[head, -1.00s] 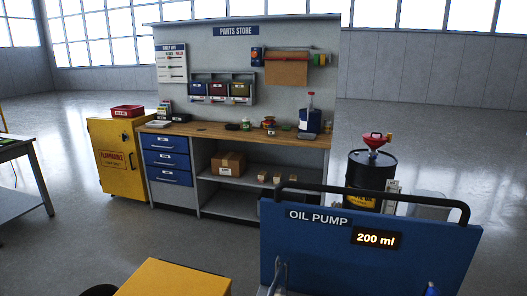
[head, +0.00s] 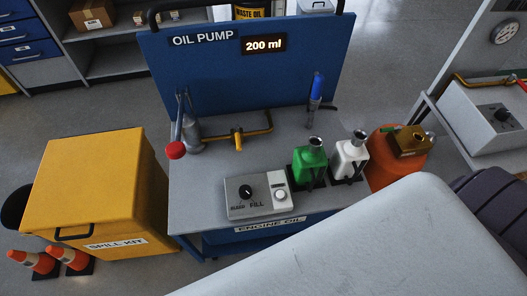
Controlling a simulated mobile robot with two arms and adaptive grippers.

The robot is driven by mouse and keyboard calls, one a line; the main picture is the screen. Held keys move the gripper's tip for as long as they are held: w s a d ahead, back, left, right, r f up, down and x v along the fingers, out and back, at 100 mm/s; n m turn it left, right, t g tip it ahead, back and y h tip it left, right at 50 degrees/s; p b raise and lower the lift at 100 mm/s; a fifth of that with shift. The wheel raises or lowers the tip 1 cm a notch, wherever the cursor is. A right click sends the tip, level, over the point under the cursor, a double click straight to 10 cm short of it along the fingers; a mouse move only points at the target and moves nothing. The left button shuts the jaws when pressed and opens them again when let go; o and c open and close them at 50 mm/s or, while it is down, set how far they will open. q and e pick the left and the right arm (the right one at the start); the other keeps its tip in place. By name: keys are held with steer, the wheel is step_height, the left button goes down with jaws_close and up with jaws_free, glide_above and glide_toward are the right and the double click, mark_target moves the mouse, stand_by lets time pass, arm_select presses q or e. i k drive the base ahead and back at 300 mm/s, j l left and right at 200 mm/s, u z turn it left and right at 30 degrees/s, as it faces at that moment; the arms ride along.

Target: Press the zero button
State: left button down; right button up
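A grey control box (head: 260,208) sits on the front of the oil pump cart's grey top (head: 200,205) in the head view. It has a black knob (head: 246,191) on the left, with a FILL label below it. A pale panel on its right carries a round button (head: 281,195); its lettering is too small to read, so I cannot tell whether it says zero. The display (head: 264,45) on the cart's blue back panel (head: 215,75) reads 200 ml. Neither of my grippers is in view.
A green bottle (head: 309,160) and a white bottle (head: 349,158) stand right of the box. A red-tipped lever (head: 176,149) and brass pipe (head: 240,133) are behind. A yellow spill kit (head: 95,185) stands left. A large pale surface (head: 400,245) fills the lower right.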

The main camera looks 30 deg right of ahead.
mark_target(280, 195)
steer(key=z, duration=1)
steer(key=l+u, duration=0.2)
steer(key=l, duration=0.3)
